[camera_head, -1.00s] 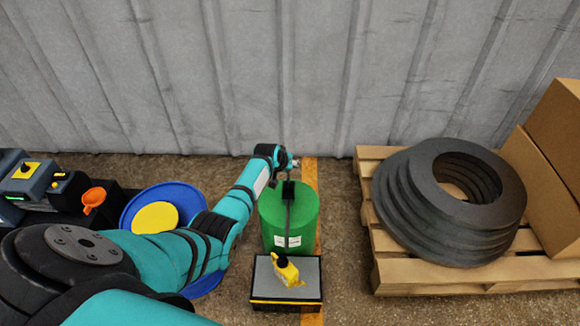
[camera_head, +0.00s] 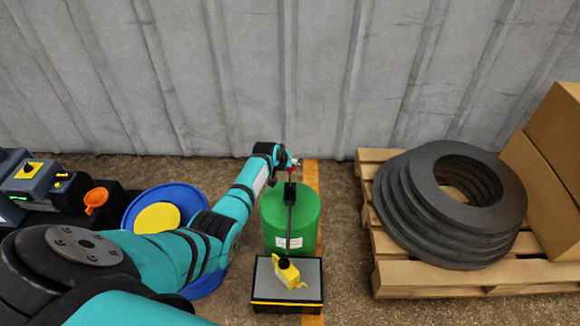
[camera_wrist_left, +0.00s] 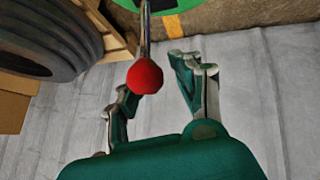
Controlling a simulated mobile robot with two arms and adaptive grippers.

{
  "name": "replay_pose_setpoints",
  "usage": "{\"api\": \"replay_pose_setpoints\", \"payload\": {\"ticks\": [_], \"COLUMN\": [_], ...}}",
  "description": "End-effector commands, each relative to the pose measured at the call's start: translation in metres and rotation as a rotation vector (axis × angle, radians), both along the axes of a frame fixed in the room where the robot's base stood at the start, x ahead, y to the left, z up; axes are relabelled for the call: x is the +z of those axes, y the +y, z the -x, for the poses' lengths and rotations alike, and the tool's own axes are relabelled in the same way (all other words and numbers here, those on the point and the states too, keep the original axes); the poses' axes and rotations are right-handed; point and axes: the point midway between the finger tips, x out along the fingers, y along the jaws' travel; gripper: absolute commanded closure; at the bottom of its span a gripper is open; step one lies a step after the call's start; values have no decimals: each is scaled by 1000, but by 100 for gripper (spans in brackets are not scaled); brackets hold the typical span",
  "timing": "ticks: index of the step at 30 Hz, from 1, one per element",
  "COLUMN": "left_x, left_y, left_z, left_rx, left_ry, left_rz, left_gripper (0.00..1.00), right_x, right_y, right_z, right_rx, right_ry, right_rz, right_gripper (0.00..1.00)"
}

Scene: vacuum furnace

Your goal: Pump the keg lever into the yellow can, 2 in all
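The green keg (camera_head: 291,218) stands upright on the floor near the wall, with a dark pump head and a dark spout running from its top toward me. The yellow can (camera_head: 290,276) sits on a small black stand with a grey top (camera_head: 312,272), under the spout's near end. The lever's red ball knob (camera_wrist_left: 145,76) is at the end of a thin rod. My left gripper (camera_wrist_left: 150,78) is open behind the keg, its fingers on either side of the knob with a gap visible. Contact cannot be told. My right gripper is not in view.
A pallet (camera_head: 420,275) with stacked dark rings (camera_head: 455,205) and cardboard boxes (camera_head: 555,150) stands to the right. The corrugated wall (camera_head: 300,80) is close behind the keg.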

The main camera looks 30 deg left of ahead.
Motion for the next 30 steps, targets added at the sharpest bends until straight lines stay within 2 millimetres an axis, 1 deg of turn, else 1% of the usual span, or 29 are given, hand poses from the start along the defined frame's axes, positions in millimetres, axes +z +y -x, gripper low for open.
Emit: {"api": "replay_pose_setpoints", "payload": {"ticks": [1,4,12,17,22,30], "left_x": [-2,-4,-6,-2,13,51], "left_y": [-2,-3,-5,-5,-7,-9], "left_z": [1,2,3,7,20,50], "left_rx": [-2,-3,-5,-6,-7,-5], "left_ry": [4,7,10,11,10,8], "left_rz": [3,3,6,5,3,4], "left_gripper": [60,47,47,47,47,47], "right_x": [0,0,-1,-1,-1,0], "right_y": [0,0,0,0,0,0], "right_z": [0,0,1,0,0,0], "right_rx": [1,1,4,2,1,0], "right_ry": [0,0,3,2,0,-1], "right_rz": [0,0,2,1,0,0], "right_gripper": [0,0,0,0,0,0]}}
